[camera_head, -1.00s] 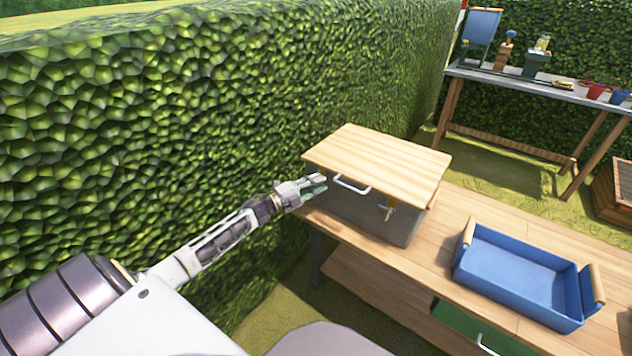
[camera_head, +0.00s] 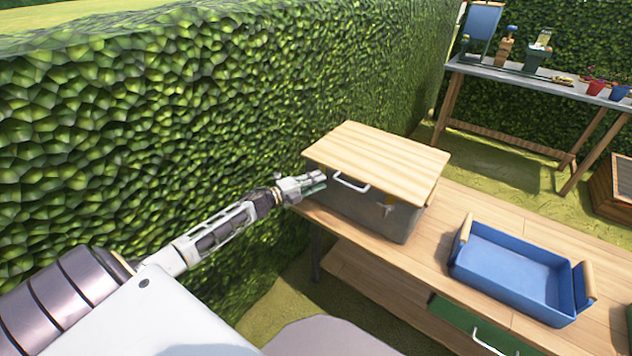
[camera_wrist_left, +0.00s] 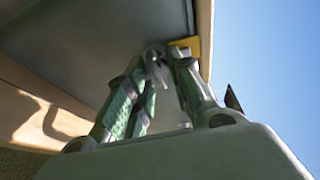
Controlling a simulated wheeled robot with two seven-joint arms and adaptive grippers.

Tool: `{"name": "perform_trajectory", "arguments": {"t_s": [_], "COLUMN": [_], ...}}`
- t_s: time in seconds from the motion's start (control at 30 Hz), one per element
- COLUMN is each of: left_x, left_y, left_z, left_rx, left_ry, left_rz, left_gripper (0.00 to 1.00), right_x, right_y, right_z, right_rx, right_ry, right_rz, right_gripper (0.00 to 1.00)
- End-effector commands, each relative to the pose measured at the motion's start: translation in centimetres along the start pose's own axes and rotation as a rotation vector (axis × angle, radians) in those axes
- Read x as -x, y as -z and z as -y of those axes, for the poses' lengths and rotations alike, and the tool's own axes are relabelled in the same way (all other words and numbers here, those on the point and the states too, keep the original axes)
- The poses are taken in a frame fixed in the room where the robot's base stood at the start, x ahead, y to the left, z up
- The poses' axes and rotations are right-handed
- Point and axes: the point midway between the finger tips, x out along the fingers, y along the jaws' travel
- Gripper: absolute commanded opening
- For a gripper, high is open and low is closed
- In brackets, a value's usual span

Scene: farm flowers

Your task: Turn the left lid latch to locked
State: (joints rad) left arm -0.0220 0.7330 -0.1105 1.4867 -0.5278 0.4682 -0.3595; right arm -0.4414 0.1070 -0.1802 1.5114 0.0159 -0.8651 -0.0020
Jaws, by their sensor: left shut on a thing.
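A grey box (camera_head: 350,209) with a pale wooden lid (camera_head: 385,158) stands on the wooden bench. My left gripper (camera_head: 321,182) is at the left end of the box's front, just under the lid edge. In the left wrist view its fingers (camera_wrist_left: 158,58) are close together, shut on the left latch, which they mostly hide. A yellow piece (camera_wrist_left: 187,44) shows beside the fingertips under the lid. The latch's turn cannot be read. The right latch (camera_head: 387,208) hangs on the box front, free. My right gripper is not in view.
A blue tray (camera_head: 515,268) stands on the bench (camera_head: 430,262) to the right. A tall hedge (camera_head: 200,130) runs close behind my left arm.

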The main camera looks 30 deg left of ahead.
Motion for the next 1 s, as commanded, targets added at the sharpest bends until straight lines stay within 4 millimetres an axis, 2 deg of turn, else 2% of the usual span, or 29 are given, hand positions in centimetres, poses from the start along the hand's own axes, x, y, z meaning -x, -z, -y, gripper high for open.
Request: {"name": "perform_trajectory", "arguments": {"t_s": [0.13,0.17,0.23,0.67,1.0], "left_x": [0.0,0.0,0.0,0.2,1.8], "left_y": [0.2,0.2,0.2,0.1,0.1], "left_z": [-0.2,-0.2,-0.2,-0.1,-0.2], "left_rx": [0.001,0.001,0.001,0.001,0.003], "left_ry": [-0.002,-0.002,-0.002,-0.001,-0.002], "left_rz": [-0.003,-0.003,-0.003,-0.001,-0.001], "left_gripper": [0.0,0.26,0.33,0.33,0.33], "right_x": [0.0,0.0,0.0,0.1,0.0], "right_y": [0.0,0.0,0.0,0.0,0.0], "right_z": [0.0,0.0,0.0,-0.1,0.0], "right_rx": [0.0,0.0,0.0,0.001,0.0], "right_ry": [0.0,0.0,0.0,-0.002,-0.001], "right_rz": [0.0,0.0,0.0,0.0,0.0], "right_gripper": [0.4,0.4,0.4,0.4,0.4]}}
